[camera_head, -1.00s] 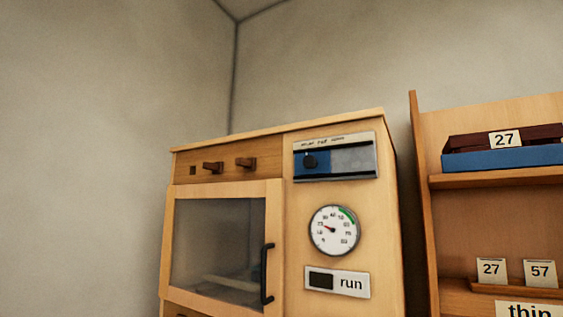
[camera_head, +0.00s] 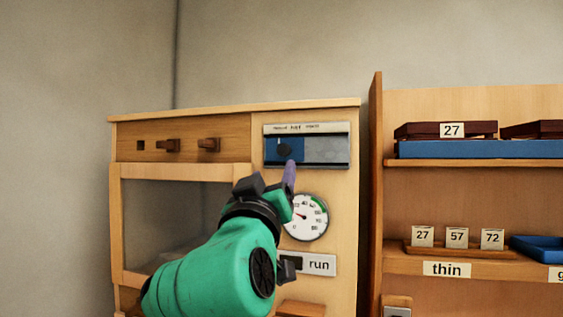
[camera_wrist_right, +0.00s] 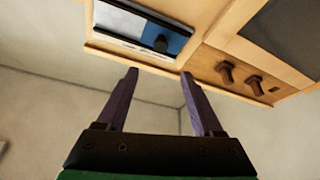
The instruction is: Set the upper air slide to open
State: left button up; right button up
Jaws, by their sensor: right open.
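A slide panel (camera_head: 325,150) with a blue left part and a grey right part sits at the upper right of the wooden cabinet's front. Its black knob (camera_head: 284,150) stands at the left, over the blue part. Small lettering above it is too small to read surely. The panel and knob (camera_wrist_right: 161,43) show upside down in the right wrist view. My right gripper (camera_head: 287,173), with purple fingers, is just below the knob in the head view. My left gripper is not seen.
A wooden strip with two brown pegs (camera_head: 208,144) and a dark square hole lies left of the panel. A round dial (camera_head: 306,217) and a "run" plate (camera_head: 320,264) are below, partly behind my right arm. A shelf (camera_head: 480,163) with trays and number cards stands right.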

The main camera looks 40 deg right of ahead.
aim_at(283, 151)
jog(key=p+x, duration=0.7)
jog(key=x, duration=0.7)
jog(key=shift+s, duration=0.1)
jog(key=shift+w+d+f, duration=0.1)
jog(key=shift+w+d, duration=0.15)
jog(key=shift+d, duration=0.2)
grip_shut()
jog(key=shift+f, duration=0.1)
